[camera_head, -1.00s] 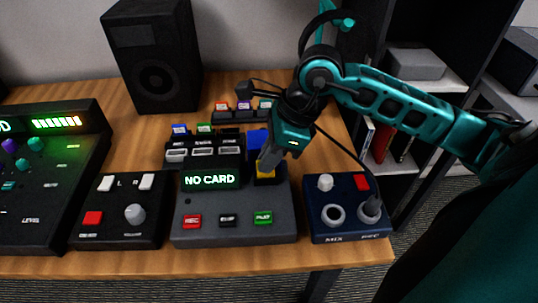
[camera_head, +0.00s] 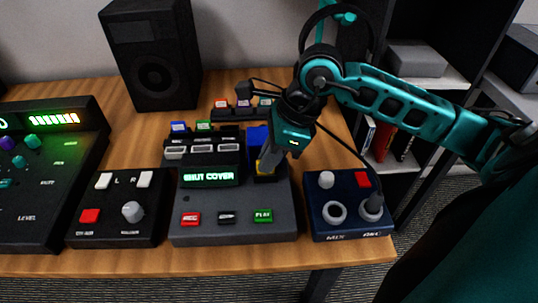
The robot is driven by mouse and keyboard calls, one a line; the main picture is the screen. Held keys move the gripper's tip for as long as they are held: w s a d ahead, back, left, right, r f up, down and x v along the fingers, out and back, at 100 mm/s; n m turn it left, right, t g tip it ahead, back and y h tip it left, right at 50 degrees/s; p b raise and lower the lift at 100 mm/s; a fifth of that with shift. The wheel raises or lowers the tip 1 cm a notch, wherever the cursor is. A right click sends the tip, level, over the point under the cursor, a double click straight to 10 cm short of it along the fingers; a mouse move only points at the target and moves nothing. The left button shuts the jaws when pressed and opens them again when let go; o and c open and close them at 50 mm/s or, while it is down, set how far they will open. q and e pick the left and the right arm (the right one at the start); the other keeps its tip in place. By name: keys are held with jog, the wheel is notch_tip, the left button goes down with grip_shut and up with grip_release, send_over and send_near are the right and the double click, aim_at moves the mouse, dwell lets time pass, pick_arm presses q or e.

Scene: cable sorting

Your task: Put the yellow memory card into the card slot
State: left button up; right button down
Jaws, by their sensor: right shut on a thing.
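The yellow memory card (camera_head: 259,169) shows as a small yellow patch at the right of the recorder (camera_head: 235,222), low in the card slot area. My right gripper (camera_head: 268,163) reaches down from the upper right, shut on the card; its fingers hide most of it. A blue cover (camera_head: 257,137) stands raised behind the slot. The slot's opening is mostly hidden by the card and fingers. The recorder's display (camera_head: 210,176) reads "SHUT COVER". My left gripper is not in view.
A blue mixer box (camera_head: 350,207) with knobs stands right of the recorder, a black control box (camera_head: 118,210) left. Several coloured cards (camera_head: 242,107) sit in racks behind. A speaker (camera_head: 152,55) stands at the back. Bare wood (camera_head: 110,140) shows at left.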

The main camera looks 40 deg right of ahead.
dwell(0.3)
jog(key=c, duration=1.1)
grip_release()
jog(key=shift+c, duration=0.2)
jog(key=shift+o, duration=0.5)
jog(key=shift+w+d, duration=0.1)
jog(key=shift+r, duration=0.1)
jog(key=shift+c, duration=0.3)
jog(key=shift+r, duration=0.1)
